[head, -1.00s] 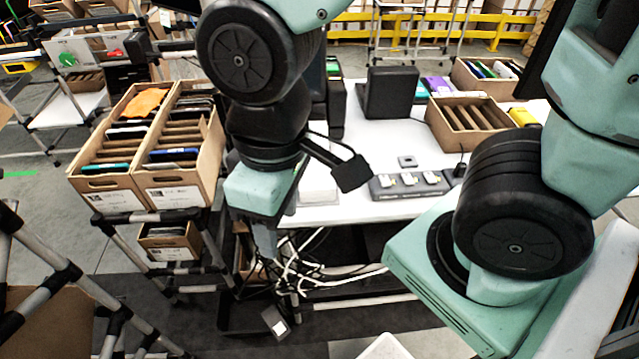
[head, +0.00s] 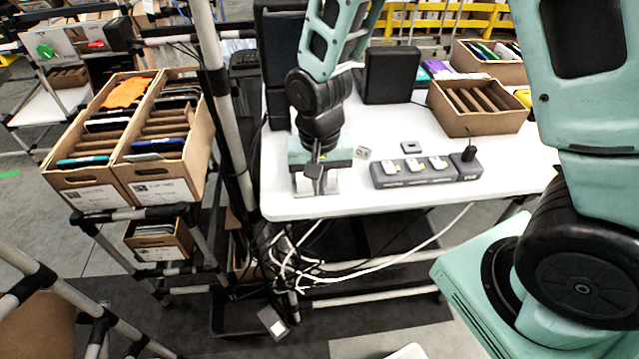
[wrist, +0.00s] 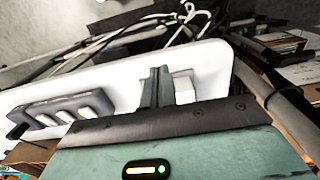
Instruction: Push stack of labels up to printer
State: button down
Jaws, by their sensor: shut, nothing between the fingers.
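My gripper (head: 316,184) is shut and points down at the front left of the white table (head: 440,205). In the wrist view its dark fingers (wrist: 156,88) stand together, empty, close beside a small white stack of labels (wrist: 183,88). I cannot tell whether they touch it. A black box-shaped device (head: 390,75) stands at the back of the table, and a tall black unit (head: 280,65) stands at the left; I cannot tell which is the printer.
A grey charging strip (head: 425,170) with several white devices lies right of my gripper. A small grey block (head: 411,147) lies behind it. A cardboard box with dividers (head: 478,115) is further right. Filled cartons (head: 165,170) stand on a rack at left, beside a grey post (head: 215,85). Cables hang below the table.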

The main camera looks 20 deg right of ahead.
notch_tip(320, 180, down, 5)
jog(key=shift+f, duration=0.1)
jog(key=shift+w+d+r+p, duration=0.1)
jog(key=shift+w+d+p, duration=0.1)
jog(key=shift+w+p, duration=0.3)
jog(key=shift+w+d+r+p, duration=0.1)
jog(key=shift+w+d+p, duration=0.1)
jog(key=shift+w, duration=0.45)
jog(key=shift+w+d+f, duration=0.1)
jog(key=shift+w+d, duration=0.05)
jog(key=shift+w, duration=0.6)
jog(key=shift+w+d, duration=0.25)
jog(key=shift+w, duration=0.5)
jog(key=shift+w+d, duration=0.25)
jog(key=shift+w, duration=0.55)
jog(key=shift+w+d, duration=0.25)
jog(key=shift+w, duration=0.5)
